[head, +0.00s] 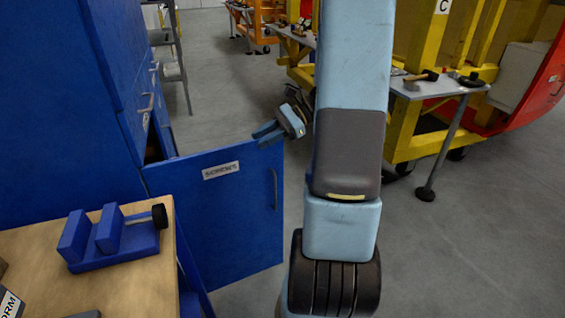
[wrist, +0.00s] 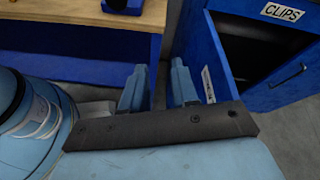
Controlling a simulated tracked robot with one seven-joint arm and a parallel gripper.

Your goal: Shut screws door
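A blue cabinet door (head: 226,235) stands swung open from the blue cabinet (head: 60,90) at left in the head view. My gripper (head: 268,132) is at the door's top edge, near the free end. In the wrist view the two fingers of my gripper (wrist: 160,85) are apart with a visible gap and nothing between them. The door (wrist: 222,65) is just right of the right finger; I cannot tell whether they touch. My arm hides part of the head view.
A cabinet front labelled CLIPS (wrist: 265,85) is beyond the door. Yellow frames (head: 405,130) and a grey side table (head: 440,88) stand behind at right. Grey floor right of the door is clear.

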